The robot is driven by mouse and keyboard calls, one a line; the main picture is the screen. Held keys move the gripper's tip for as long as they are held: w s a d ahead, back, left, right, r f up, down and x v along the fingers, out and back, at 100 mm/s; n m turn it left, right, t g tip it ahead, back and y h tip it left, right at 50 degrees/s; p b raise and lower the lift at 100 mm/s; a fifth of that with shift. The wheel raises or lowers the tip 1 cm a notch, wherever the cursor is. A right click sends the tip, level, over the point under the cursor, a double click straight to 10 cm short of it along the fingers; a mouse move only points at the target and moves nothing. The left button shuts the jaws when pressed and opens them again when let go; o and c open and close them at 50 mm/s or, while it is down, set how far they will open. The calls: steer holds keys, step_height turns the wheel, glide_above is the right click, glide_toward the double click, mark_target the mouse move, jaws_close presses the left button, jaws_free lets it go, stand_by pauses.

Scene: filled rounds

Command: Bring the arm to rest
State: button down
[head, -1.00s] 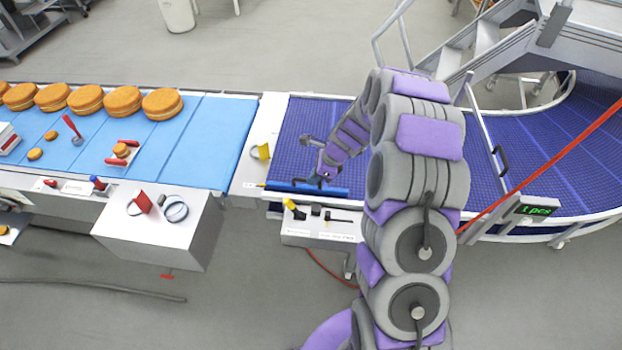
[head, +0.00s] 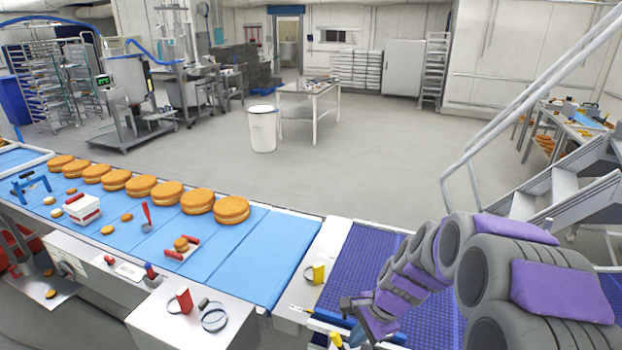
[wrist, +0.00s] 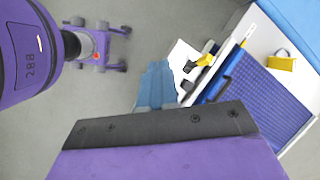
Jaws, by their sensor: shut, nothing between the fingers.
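My gripper (head: 357,335) is at the end of my purple and grey arm, low in the head view and right of the light blue belt. Its blue fingers are together with nothing seen between them. They also show in the wrist view (wrist: 157,72), pointing away over the grey floor. The arm is bent, with its thick links at the lower right of the head view. The fingertips are partly cut off by the lower edge of the head view.
Filled rounds (head: 231,210) line the light blue belt (head: 262,255). Metal stairs (head: 565,188) rise at right. Open floor lies beyond.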

steer(key=s+d+f+n+g+h+b, duration=0.1)
steer(key=s+n+b, duration=0.4)
steer(key=s, duration=0.9)
steer(key=s+d+f+n+g+h+b, duration=0.1)
steer(key=s+n+b, duration=0.5)
steer(key=s, duration=0.8)
steer(key=d+n+h, duration=0.1)
steer(key=n+h, duration=0.1)
steer(key=shift+s+d+n, duration=0.3)
steer(key=shift+d, duration=0.05)
